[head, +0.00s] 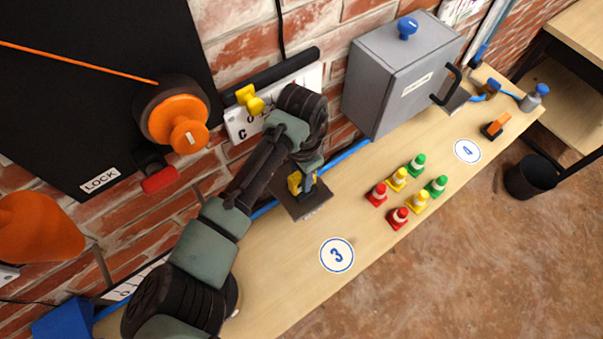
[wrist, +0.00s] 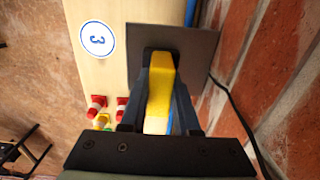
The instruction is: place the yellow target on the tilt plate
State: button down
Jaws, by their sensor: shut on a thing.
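My gripper (head: 307,184) points down over the bench and is shut on a yellow block-like thing (head: 294,183), which I take as the yellow target. In the wrist view the yellow target (wrist: 159,95) is a long bar between the two dark fingers (wrist: 161,70). Under it lies a dark square plate (head: 305,208), which I take as the tilt plate; it also shows in the wrist view (wrist: 202,45). The target stands over the plate. I cannot tell whether it touches the plate. My fingers and arm hide part of both.
Several small red, yellow and green cones (head: 397,179) stand to the right on the wooden bench (head: 285,265). A grey box (head: 385,80) stands behind them against the brick wall. The bench around the "3" label (head: 337,255) is clear.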

jog(key=c, duration=1.1)
grip_release()
jog(key=shift+f, duration=0.15)
jog(key=o, duration=0.5)
jog(key=shift+c, duration=0.2)
notch_tip(320, 180, up, 12)
jog(key=b, duration=0.3)
jog(key=shift+r, duration=0.25)
jog(key=shift+s+f, duration=0.1)
